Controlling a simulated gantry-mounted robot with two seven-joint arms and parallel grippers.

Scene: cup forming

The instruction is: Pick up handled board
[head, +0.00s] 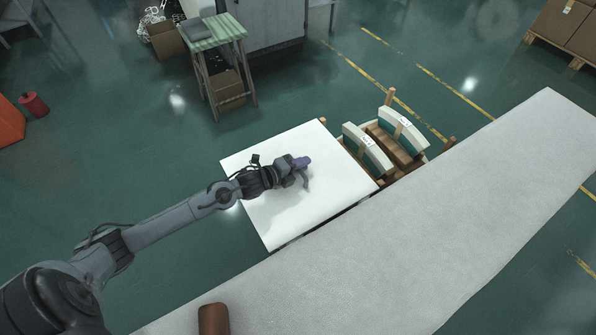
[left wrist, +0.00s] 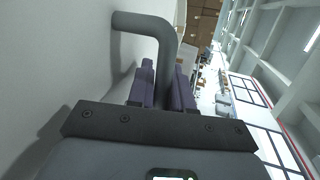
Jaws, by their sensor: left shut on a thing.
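The handled board (head: 260,215) is a large white square panel in the middle of the head view, beside the long pale table. Its grey bent handle (left wrist: 148,22) shows in the left wrist view, rising from the pale board face (left wrist: 60,60). My left gripper (head: 305,163) is over the board in the head view. In the left wrist view its purple fingers (left wrist: 165,85) are shut on the handle. The fingers partly hide the handle. I cannot tell whether the board is lifted off its support. My right gripper is in neither view.
A wooden rack (head: 390,142) with white-and-green blocks stands past the board. A small striped table (head: 212,32) is at the back. Green floor lies open at left.

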